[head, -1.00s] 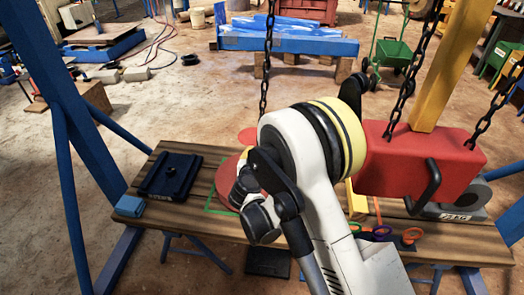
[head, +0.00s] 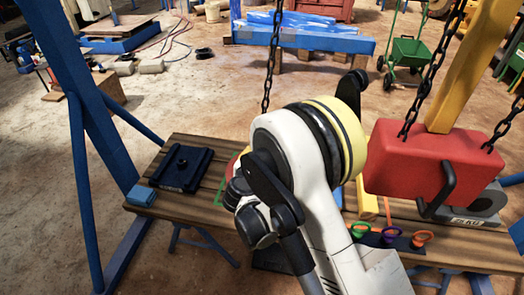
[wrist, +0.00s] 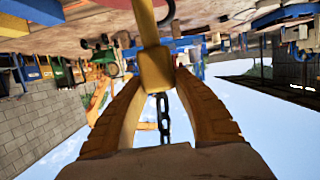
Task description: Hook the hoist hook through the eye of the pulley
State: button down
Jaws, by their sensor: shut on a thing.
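In the wrist view my gripper (wrist: 156,75) has both yellow-brown fingers closed around the yellow block of the hoist hook (wrist: 155,66). A yellow shank runs from the block to the top edge, and the chain (wrist: 164,118) leaves its other side toward the sky. The hook's curved tip is not clearly shown. A red rounded part (wrist: 105,6), perhaps the pulley, shows at the top edge. In the head view my arm hides my gripper and the hook. Only a sliver of the red pulley (head: 233,164) shows beside the arm; its eye is hidden.
A red block (head: 420,160) hangs on chains beside my arm. A blue frame post (head: 70,90) stands at left.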

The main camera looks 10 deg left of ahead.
jog(key=shift+s+a+r, duration=0.15)
jog(key=shift+s+a, duration=0.5)
jog(key=shift+a, duration=0.05)
jog(key=shift+w, duration=0.15)
jog(key=x, duration=0.4)
jog(key=shift+w+r, duration=0.15)
jog(key=shift+r, duration=0.2)
dwell(0.3)
jog(key=shift+w+r, duration=0.1)
jog(key=shift+w, duration=1.6)
jog(key=shift+r, duration=0.1)
jog(key=shift+w+r, duration=0.35)
jog(key=shift+w, duration=0.1)
